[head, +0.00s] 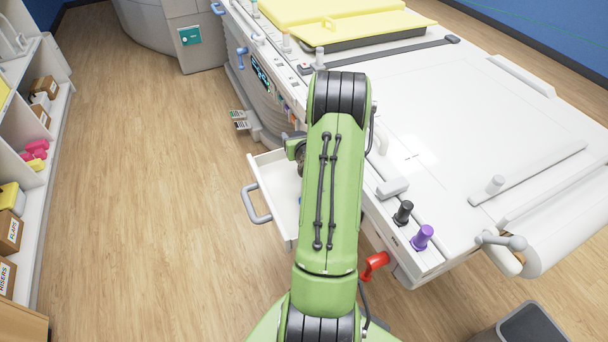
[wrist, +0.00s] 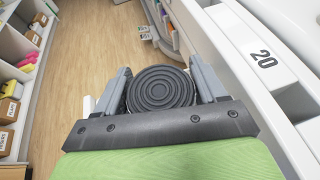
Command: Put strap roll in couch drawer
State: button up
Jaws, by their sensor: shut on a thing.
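The strap roll (wrist: 160,92) is a dark grey disc with concentric rings, seen face-on in the wrist view. My gripper (wrist: 162,88) is shut on it, with one grey finger on each side. In the head view my green arm hides most of the gripper and roll. The couch drawer (head: 283,184) is pulled out from the side of the white couch (head: 430,130), with a grey handle (head: 256,204) at its front. My arm covers the drawer's right part, so its full inside is hidden. My gripper end appears over or beside the drawer's far side; its height is unclear.
Black (head: 403,212) and purple (head: 422,237) knobs and a red lever (head: 375,265) are at the couch's near end. Shelves (head: 45,150) with boxes stand at the left. The wooden floor (head: 150,180) between shelves and drawer is clear. A dark bin (head: 525,325) is at lower right.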

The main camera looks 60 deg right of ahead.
aim_at(299, 171)
notch_tip(299, 171, down, 11)
jog(key=b, duration=0.4)
jog(key=shift+r, duration=0.1)
jog(key=o, duration=1)
jog(key=shift+o, duration=0.2)
